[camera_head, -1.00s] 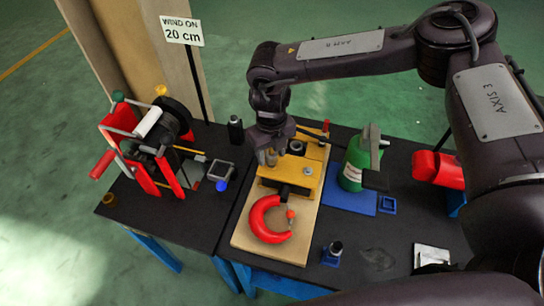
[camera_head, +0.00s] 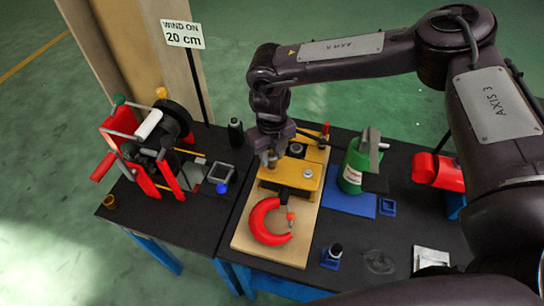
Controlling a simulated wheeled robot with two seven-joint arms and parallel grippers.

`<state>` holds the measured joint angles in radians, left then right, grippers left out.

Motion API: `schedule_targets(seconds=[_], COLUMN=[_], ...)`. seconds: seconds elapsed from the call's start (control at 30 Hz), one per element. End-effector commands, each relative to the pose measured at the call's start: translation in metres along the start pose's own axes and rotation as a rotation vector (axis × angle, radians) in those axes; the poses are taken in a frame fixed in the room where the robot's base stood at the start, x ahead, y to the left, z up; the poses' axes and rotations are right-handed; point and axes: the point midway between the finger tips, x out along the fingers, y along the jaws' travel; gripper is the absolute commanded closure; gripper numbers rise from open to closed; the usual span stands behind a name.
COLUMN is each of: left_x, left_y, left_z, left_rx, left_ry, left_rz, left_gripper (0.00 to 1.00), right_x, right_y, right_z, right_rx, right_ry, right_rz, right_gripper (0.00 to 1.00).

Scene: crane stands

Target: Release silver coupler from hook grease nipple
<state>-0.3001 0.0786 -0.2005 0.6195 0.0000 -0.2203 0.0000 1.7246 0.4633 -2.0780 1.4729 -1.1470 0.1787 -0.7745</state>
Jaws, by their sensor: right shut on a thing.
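The crane hook block is a yellow housing (camera_head: 298,179) with a red hook (camera_head: 258,222), lying on a light wooden board (camera_head: 254,250). My right gripper (camera_head: 269,162) points down at the back left part of the yellow housing. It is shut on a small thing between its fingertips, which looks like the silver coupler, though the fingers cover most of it. The grease nipple is hidden at the fingertips, so I cannot tell whether the coupler is still on it. My left gripper is not in view.
A green bottle (camera_head: 352,165) stands on a blue mat (camera_head: 350,203) to the right, near a red device (camera_head: 438,170). A red-framed winch (camera_head: 141,177) stands on the left table. My right arm spans the upper right.

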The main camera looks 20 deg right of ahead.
Motion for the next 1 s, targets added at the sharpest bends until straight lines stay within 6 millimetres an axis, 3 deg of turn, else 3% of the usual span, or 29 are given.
schedule_targets(seconds=[0.7, 1.0], left_x=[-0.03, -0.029], left_y=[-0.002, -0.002], left_z=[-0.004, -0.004], left_rx=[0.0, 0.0], left_ry=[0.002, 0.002], left_rz=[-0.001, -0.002], left_gripper=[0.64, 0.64], right_x=[-0.037, -0.037], right_y=[0.0, 0.0], right_z=[0.0, 0.0], right_rx=[-0.001, -0.001], right_ry=[0.0, 0.0], right_rz=[0.0, -0.001], right_gripper=[0.99, 0.99])
